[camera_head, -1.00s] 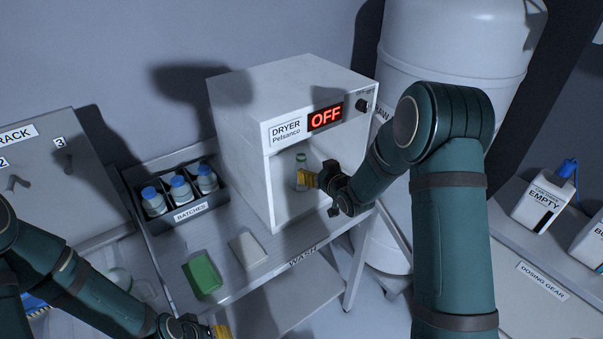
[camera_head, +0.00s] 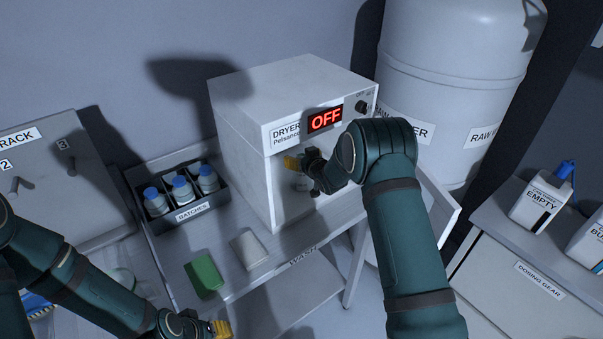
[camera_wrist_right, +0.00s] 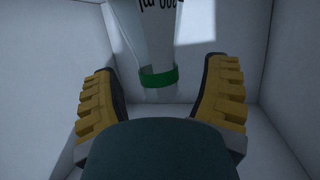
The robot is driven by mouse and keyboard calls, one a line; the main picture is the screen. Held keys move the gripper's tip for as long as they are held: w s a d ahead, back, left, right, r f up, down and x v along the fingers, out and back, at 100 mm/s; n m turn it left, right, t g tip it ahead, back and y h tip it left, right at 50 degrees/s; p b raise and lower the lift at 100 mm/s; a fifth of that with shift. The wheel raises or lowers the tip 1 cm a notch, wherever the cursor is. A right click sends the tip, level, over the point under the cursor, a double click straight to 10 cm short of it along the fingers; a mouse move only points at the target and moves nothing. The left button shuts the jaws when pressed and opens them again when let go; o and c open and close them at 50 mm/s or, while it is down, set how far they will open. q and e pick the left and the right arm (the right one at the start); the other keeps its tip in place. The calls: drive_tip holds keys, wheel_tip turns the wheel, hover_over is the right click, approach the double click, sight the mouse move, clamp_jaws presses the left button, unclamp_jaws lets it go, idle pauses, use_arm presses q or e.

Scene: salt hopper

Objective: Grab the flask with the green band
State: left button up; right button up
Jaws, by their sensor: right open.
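The flask with the green band (camera_wrist_right: 159,78) is in the right wrist view, pale and translucent with dark markings. It stands inside the dryer (camera_head: 240,165). My right gripper (camera_wrist_right: 162,72) is open, with yellow pads on either side of the banded end and visible space at both sides. In the head view the right gripper (camera_head: 297,164) reaches into the dryer's open front and hides most of the flask (camera_head: 302,185). My left gripper (camera_head: 222,328) is at the bottom edge, away from the dryer; its opening is unclear.
The dryer's pale walls (camera_wrist_right: 284,70) surround my right gripper closely. A batches rack (camera_head: 165,222) with blue-capped bottles stands left of the dryer. A green block (camera_head: 204,274) and a pale block (camera_head: 249,248) lie in front. A large white tank (camera_head: 445,70) stands behind right.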

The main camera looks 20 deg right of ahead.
drive_tip(key=shift+w, duration=0.25)
clamp_jaws()
